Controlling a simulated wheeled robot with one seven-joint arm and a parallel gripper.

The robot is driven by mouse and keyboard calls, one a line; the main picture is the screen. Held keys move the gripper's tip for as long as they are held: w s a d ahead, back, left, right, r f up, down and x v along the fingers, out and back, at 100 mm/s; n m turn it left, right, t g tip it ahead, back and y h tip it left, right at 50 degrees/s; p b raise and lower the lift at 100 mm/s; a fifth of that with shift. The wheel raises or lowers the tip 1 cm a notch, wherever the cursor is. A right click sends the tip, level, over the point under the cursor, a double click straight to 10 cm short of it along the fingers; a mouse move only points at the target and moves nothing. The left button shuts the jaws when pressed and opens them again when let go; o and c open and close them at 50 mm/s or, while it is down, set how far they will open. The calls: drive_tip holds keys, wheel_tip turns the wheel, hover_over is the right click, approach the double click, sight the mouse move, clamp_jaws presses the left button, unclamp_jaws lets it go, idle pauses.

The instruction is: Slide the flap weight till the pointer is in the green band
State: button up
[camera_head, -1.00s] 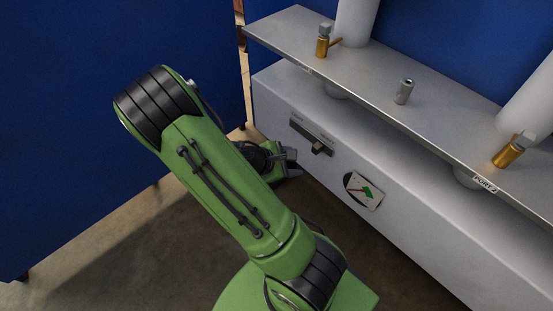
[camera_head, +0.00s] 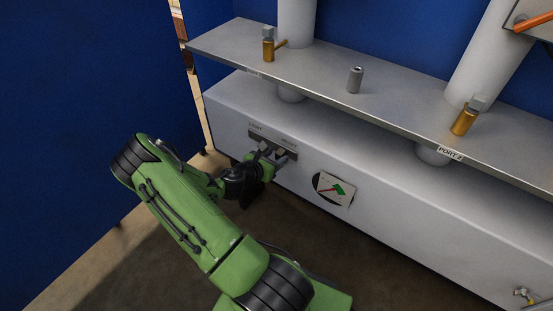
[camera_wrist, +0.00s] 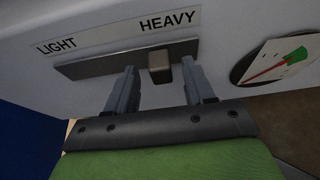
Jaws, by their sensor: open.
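The slider knob of the flap weight (camera_wrist: 160,67) is a small grey block on a dark slot plate (camera_wrist: 95,67), towards the HEAVY end of the LIGHT–HEAVY label. My gripper (camera_wrist: 159,72) is open, one finger on each side of the knob, with a visible gap on both sides. In the head view my gripper (camera_head: 279,155) is at the slot and hides the knob. The round dial (camera_wrist: 263,71) is right of the slot.
A grey shelf (camera_head: 310,75) overhangs the cabinet (camera_head: 225,112) above the slot. It carries white columns, brass fittings (camera_head: 268,50) and a small grey cylinder (camera_head: 355,80). A blue panel (camera_head: 70,100) stands at left. Floor in front of the cabinet is clear.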

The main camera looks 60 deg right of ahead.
drive_tip(key=shift+x, duration=0.8)
drive_tip(key=shift+c, duration=0.4)
